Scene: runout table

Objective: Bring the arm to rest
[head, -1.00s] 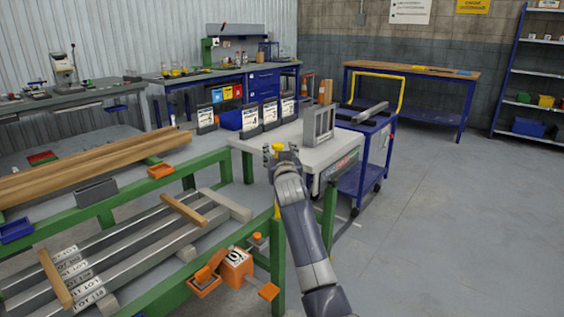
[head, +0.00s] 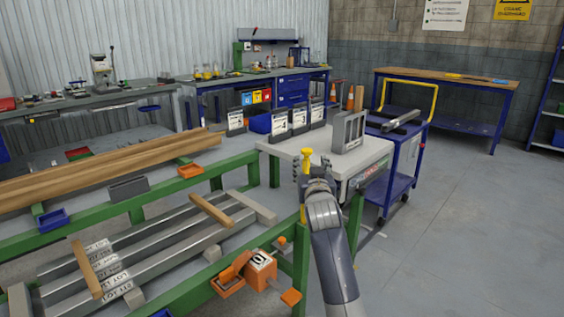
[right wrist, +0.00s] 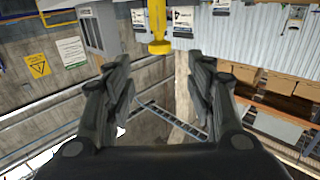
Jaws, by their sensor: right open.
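My right arm comes up from the bottom of the head view. Its gripper (head: 317,178) is at the near end of the grey-topped table, just beside and below the top of a yellow upright piece (head: 307,156). In the right wrist view the two dark fingers (right wrist: 160,85) stand wide apart with nothing held between them. The yellow piece (right wrist: 158,32) shows there beyond the fingertips; I cannot tell whether anything touches it. My left gripper is in neither view.
The grey-topped table (head: 376,150) carries a grey metal frame (head: 337,134) and several labelled stands. A green rack (head: 160,192) with bars lies to the left, an orange box (head: 261,265) on its near side. A blue cart (head: 410,150) stands behind right. Floor on the right is clear.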

